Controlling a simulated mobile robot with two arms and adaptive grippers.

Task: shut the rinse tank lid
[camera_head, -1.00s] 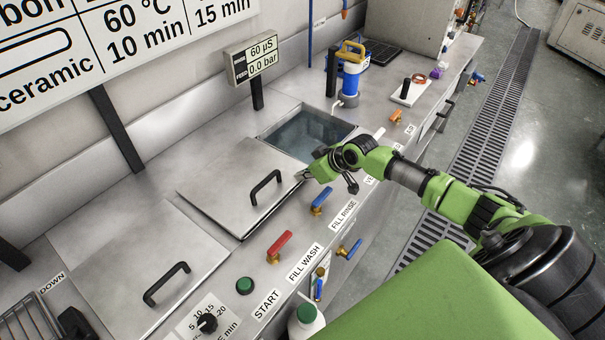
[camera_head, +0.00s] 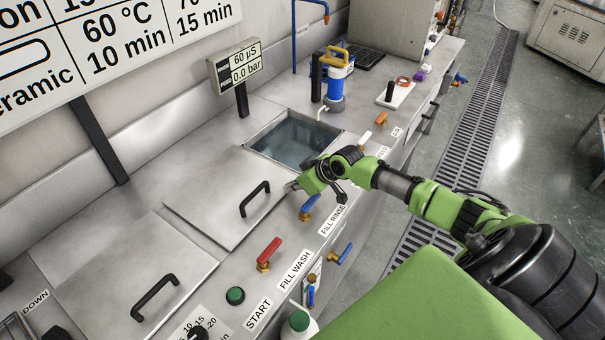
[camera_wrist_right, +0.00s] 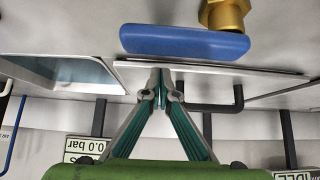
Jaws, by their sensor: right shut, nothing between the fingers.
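The rinse tank (camera_head: 327,138) stands open, with water showing in it. Its lid, a flat steel plate (camera_head: 205,192) with a black bar handle (camera_head: 254,198), lies on the bench left of the opening. The lid (camera_wrist_right: 270,72) also shows in the wrist view, edge on. My right gripper (camera_head: 294,185) is at the lid's right front corner, beside the tank opening. In the wrist view its fingers (camera_wrist_right: 161,72) are shut and empty, their tips close to the lid edge; I cannot tell whether they touch. My left gripper is not in view.
A blue lever valve (camera_head: 309,206) stands close to my right gripper; it looms large in the wrist view (camera_wrist_right: 185,42). A red lever valve (camera_head: 268,252) is nearer. A second handled lid (camera_head: 130,265) lies at left. A blue canister (camera_head: 337,82) stands behind the tank.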

